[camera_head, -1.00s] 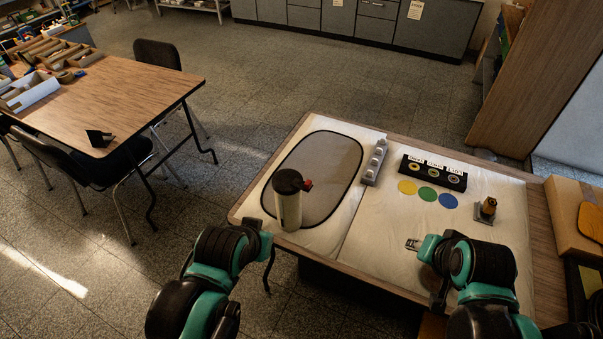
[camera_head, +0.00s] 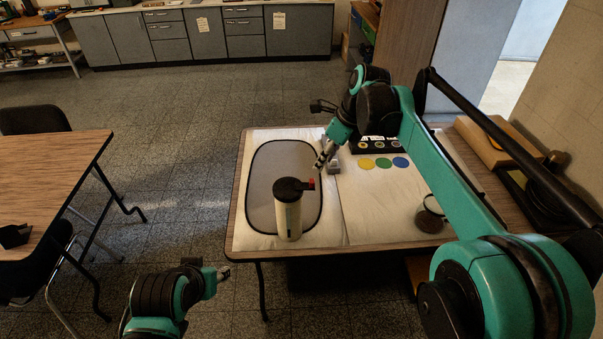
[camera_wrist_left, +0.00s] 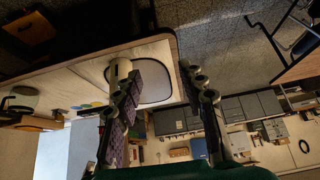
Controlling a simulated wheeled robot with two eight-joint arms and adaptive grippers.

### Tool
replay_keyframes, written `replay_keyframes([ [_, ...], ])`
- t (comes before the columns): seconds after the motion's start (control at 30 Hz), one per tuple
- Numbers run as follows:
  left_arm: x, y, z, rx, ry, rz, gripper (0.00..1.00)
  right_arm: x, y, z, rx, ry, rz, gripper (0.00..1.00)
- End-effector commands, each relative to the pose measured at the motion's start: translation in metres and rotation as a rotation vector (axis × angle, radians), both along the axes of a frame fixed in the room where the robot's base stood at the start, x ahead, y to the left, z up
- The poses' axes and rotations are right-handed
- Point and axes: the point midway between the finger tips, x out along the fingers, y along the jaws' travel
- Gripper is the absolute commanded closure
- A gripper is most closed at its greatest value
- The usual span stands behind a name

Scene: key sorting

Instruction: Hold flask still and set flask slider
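The flask (camera_head: 288,215), cream with a black lid, stands upright near the front of the grey oval mat (camera_head: 262,180). Its red slider (camera_head: 311,184) sticks out to the right of the lid. My right gripper (camera_head: 319,165) reaches over the table, pointing down and left, just beyond the slider and apart from it; its finger gap is unclear. My left gripper (camera_head: 226,272) is off the table's front left edge, apart from the flask. In the left wrist view its fingers (camera_wrist_left: 162,95) are spread and empty. The flask (camera_wrist_left: 120,70) shows there upside down, partly hidden by one finger.
Yellow (camera_head: 365,163), green and blue discs lie before a black key holder (camera_head: 378,146). My right arm crosses the table's right side. Clear floor lies left of the table.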

Motion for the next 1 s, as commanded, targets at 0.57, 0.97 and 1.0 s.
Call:
replay_keyframes([
  [0.57,0.133,-0.058,0.055,0.258,0.243,-0.588,0.03,0.000,0.000,0.000,-0.001,-0.003,0.002,0.66],
  [0.97,0.233,-0.124,0.025,0.395,0.402,-1.085,0.03,0.000,0.000,0.000,-0.001,-0.003,0.003,0.66],
  [1.0,0.241,-0.132,0.019,0.405,0.414,-1.133,0.03,0.000,0.000,0.000,-0.001,-0.003,0.003,0.66],
])
